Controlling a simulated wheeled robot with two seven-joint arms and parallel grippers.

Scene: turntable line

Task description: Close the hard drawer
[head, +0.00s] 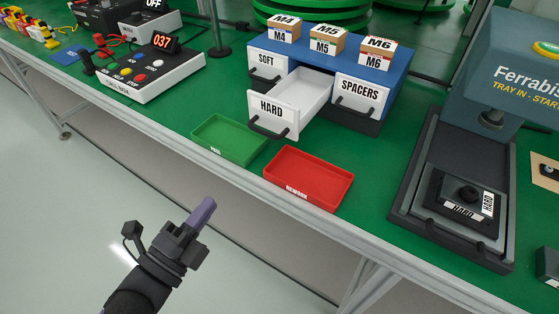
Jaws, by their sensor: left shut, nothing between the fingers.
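The white HARD drawer (273,116) is pulled well out of the blue cabinet (388,69), and its inside looks empty. Its dark handle (268,132) is on the front panel. The SOFT drawer (267,65) and the SPACERS drawer (358,92) sit in the cabinet on either side of it. My left gripper (204,208) is shut and empty, in front of the table edge, below and left of the drawer and apart from it. My right gripper does not show.
A green tray (230,154) and a red REWORK tray (322,207) lie in front of the drawer near the table edge. A button box (165,78) stands to the left. A press machine (408,205) stands to the right. M4, M5 and M6 boxes top the cabinet.

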